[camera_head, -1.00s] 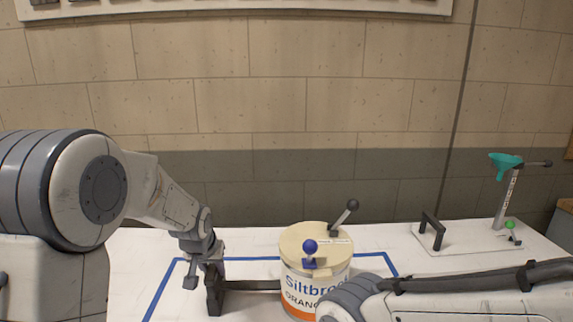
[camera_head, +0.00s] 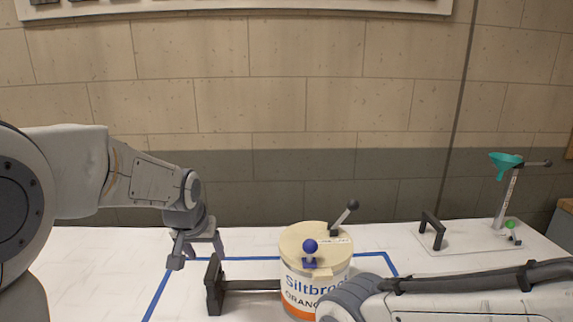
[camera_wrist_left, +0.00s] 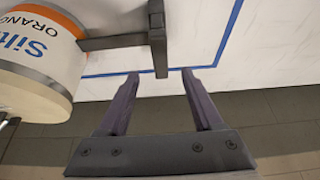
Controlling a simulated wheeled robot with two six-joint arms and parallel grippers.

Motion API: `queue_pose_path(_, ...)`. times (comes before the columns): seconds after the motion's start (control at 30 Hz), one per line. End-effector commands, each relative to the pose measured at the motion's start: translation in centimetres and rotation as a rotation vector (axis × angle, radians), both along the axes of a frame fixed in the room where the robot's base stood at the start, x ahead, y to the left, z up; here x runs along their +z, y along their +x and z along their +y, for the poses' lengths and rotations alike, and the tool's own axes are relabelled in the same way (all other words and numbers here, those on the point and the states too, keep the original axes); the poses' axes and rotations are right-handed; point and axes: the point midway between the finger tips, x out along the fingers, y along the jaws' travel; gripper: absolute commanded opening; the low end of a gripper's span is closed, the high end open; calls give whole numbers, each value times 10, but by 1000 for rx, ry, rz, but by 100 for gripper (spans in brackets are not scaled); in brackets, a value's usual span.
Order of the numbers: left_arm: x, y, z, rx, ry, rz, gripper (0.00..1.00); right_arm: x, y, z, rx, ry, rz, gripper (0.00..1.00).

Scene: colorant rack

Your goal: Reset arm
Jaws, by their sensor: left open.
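My left gripper (camera_head: 197,258) is open and empty, above the left part of the white table, just left of and behind a black handle (camera_head: 214,285). In the left wrist view its two fingers (camera_wrist_left: 160,85) are spread with nothing between them. The handle's dark bar reaches to a white and orange bucket (camera_head: 300,287) with a cream lid, which also shows in the left wrist view (camera_wrist_left: 35,70). My right arm crosses the lower right in the head view; its gripper is out of sight.
Blue tape (camera_head: 160,290) marks an area on the table around the bucket. The lid carries a blue knob (camera_head: 310,246) and a black-knobbed lever (camera_head: 345,215). At the right stand a black bracket (camera_head: 433,231) and a teal funnel (camera_head: 504,164) on a post. A brick wall rises behind.

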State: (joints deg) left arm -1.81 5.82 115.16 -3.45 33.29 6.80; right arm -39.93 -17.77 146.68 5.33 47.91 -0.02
Motion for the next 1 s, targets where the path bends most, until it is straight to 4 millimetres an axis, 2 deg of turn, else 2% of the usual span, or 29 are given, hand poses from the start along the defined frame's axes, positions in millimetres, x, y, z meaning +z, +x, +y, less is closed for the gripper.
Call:
queue_pose_path(0.13, 9, -10, -8, -17, -2, 8, 67, 1, 0, 0, 0, 0, 0, 68)
queue_pose_path(0.17, 10, -15, -14, -31, -3, 16, 67, 2, 0, 0, 0, 0, 0, 68)
queue_pose_path(0.27, 8, -46, -46, -115, -8, 63, 67, 7, 0, 0, 0, 0, 0, 68)
queue_pose_path(0.37, 2, -98, -87, -247, -9, 137, 67, 13, 0, 0, 0, 0, 0, 68)
queue_pose_path(0.4, -1, -123, -101, -305, -6, 170, 67, 15, 0, 0, 0, 0, 0, 68)
queue_pose_path(0.5, -10, -184, -124, -443, 6, 254, 67, 21, 0, 0, 0, 0, 0, 68)
queue_pose_path(0.6, -18, -237, -133, -561, 23, 324, 67, 25, 0, 0, 0, 0, 0, 68)
queue_pose_path(0.7, -24, -273, -134, -641, 38, 376, 67, 28, 0, 0, 0, 0, 0, 68)
queue_pose_path(0.83, -28, -294, -131, -687, 49, 408, 67, 28, 0, 0, 0, 0, 0, 68)
queue_pose_path(1.0, -30, -296, -131, -690, 50, 412, 67, 28, 0, 0, 0, 0, 0, 68)
